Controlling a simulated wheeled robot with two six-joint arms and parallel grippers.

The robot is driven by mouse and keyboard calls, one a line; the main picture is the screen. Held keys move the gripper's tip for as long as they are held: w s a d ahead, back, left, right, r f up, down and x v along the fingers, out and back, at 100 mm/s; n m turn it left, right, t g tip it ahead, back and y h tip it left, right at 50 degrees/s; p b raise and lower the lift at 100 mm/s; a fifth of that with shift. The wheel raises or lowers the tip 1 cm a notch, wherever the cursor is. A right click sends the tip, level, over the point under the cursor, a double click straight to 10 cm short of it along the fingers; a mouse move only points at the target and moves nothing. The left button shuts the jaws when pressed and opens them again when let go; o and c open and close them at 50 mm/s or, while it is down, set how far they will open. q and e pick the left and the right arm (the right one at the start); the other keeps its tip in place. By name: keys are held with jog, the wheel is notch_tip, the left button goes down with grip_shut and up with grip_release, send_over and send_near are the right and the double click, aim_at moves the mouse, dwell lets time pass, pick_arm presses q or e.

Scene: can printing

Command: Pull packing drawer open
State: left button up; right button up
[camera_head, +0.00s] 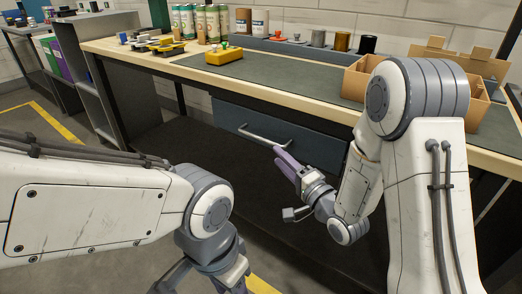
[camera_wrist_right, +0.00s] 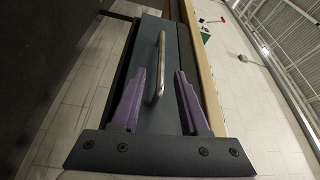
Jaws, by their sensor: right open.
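The packing drawer (camera_head: 295,148) is a blue-grey front under the workbench and looks shut, roughly flush below the top. Its silver bar handle (camera_head: 263,137) runs across the front. My right gripper (camera_head: 278,153) is open, with its purple fingers pointing at the drawer, close to the handle's right end. In the right wrist view, the handle (camera_wrist_right: 161,68) shows between the two spread fingers of the right gripper (camera_wrist_right: 160,74), lengthwise along the gap. I cannot tell whether they touch it. My left arm reaches across the lower left, its fingers out of sight.
The workbench (camera_head: 130,46) has a green mat (camera_head: 290,75) with a yellow-and-grey block (camera_head: 224,56) on it. An open cardboard box (camera_head: 357,80) stands at the right, partly behind my right arm. Cans and bottles line the back. The floor before the drawer looks clear.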

aim_at(261, 139)
jog(key=b+x, duration=0.1)
jog(key=x, duration=0.9)
grip_shut()
dwell(1.3)
